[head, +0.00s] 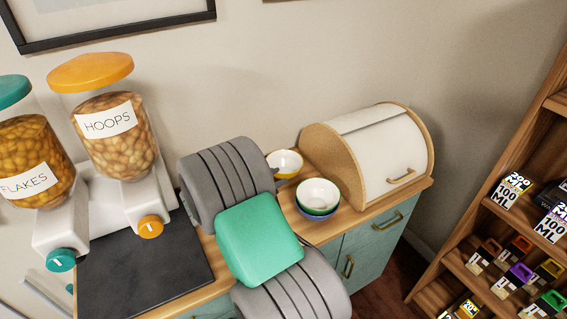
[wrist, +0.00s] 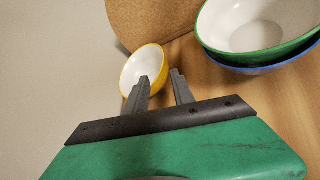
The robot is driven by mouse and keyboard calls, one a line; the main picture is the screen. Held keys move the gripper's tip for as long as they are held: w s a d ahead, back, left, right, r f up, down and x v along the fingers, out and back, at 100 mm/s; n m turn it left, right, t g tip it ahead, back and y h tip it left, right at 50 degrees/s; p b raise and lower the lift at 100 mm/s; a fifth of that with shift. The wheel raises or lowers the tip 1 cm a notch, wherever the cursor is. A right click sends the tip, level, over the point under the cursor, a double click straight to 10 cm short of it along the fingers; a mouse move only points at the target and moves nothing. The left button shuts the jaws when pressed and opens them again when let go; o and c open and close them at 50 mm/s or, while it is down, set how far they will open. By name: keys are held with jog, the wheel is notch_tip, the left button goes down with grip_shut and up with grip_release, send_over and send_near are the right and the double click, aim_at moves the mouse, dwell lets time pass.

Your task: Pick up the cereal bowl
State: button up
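A yellow bowl with a white inside (head: 284,163) stands on the wooden counter, just beyond my arm; it also shows in the wrist view (wrist: 152,62). A green bowl with a white inside (head: 318,192) sits nested in a blue bowl (head: 321,216), nearer the counter's front edge. The green bowl (wrist: 262,30) and blue bowl (wrist: 262,68) are at the upper right of the wrist view. My gripper (wrist: 161,74) is open and empty. Its left finger overlaps the yellow bowl and its right finger is just right of the rim. I cannot tell whether they touch. My arm hides the fingers in the head view.
A bread box (head: 372,152) stands behind and right of the bowls. Two cereal dispensers, flakes (head: 37,165) and hoops (head: 115,135), stand left on a dark mat (head: 140,270). A shelf (head: 520,215) with boxes is at the far right.

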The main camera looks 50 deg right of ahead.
aim_at(296, 171)
jog(key=d+n, duration=0.1)
jog(key=d+n+h, duration=0.1)
jog(key=shift+s+d, duration=0.3)
jog(key=shift+d, duration=0.05)
jog(key=x, duration=0.3)
jog(key=p+x, duration=0.1)
jog(key=x, duration=0.3)
jog(key=shift+s+f+p, duration=0.15)
jog(key=shift+s+p, duration=0.1)
jog(key=shift+p, duration=0.05)
jog(key=shift+a, duration=0.1)
grip_shut()
dwell(0.4)
